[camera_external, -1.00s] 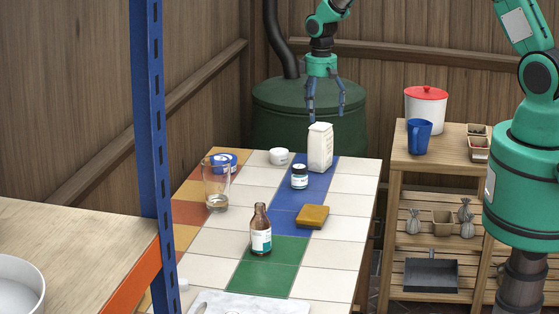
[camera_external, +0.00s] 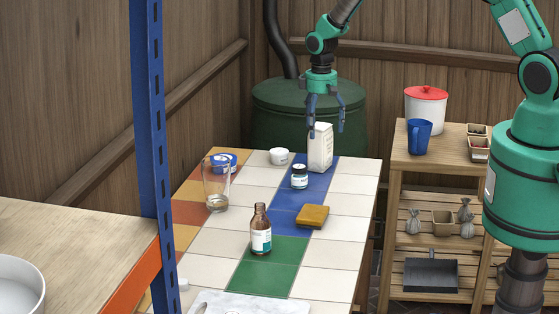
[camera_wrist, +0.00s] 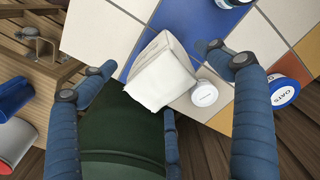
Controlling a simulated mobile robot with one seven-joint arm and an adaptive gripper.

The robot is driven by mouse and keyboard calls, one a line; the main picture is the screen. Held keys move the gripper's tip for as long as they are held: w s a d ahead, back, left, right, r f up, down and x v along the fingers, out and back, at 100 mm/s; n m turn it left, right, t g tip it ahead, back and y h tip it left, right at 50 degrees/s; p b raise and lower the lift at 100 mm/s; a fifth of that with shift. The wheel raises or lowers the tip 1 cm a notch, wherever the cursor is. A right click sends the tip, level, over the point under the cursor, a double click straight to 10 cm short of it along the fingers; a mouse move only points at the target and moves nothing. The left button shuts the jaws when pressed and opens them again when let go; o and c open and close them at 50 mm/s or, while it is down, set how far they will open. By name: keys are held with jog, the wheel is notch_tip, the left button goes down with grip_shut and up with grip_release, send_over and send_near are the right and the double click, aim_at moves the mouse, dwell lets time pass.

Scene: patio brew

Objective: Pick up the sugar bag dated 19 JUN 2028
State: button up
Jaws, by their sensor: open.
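A white paper bag (camera_external: 320,150) stands upright at the far end of the tiled table, on the blue tiles. It also shows from above in the wrist view (camera_wrist: 160,75), with its folded top toward the camera. No date can be read on it in either view. My gripper (camera_external: 326,130) is open and empty, with its fingers above and around the upper part of the bag in the external view. In the wrist view its blue fingers stand apart, and the bag appears between them. I cannot tell whether a finger touches it.
A small white jar (camera_external: 279,156) and a dark jar with a white lid (camera_external: 299,177) stand near the bag. A glass (camera_external: 216,185), a brown bottle (camera_external: 260,230) and a yellow sponge (camera_external: 312,216) are nearer. A wooden shelf (camera_external: 440,170) is at the right.

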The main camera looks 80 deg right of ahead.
jog(key=shift+f, duration=0.25)
dwell(0.3)
grip_shut()
jog(key=shift+r, duration=0.1)
